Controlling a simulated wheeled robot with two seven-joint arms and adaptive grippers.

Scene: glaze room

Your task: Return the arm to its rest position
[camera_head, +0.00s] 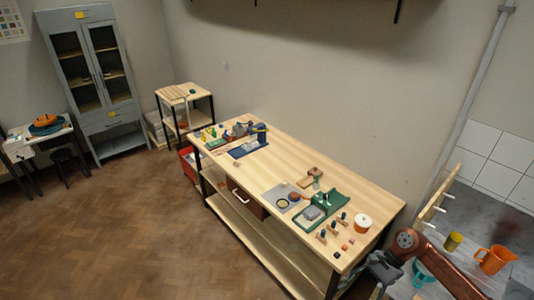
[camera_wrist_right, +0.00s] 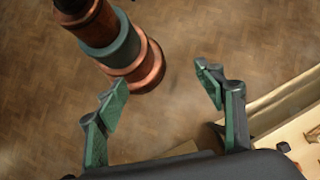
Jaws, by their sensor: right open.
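My right arm comes in at the lower right of the head view, with its dark gripper (camera_head: 380,280) beside the near right corner of the long wooden table (camera_head: 278,165). In the right wrist view, the two green-padded fingers of my right gripper (camera_wrist_right: 163,85) are spread wide with nothing between them. Bare wooden floor shows beyond the fingertips. My left gripper is not in view.
A green tray (camera_head: 338,205) and a white round pot (camera_head: 362,222) stand at the table's right end. An orange jug (camera_head: 495,259) and a yellow cup (camera_head: 453,241) stand right of my arm. The floor (camera_head: 130,225) left of the table is clear.

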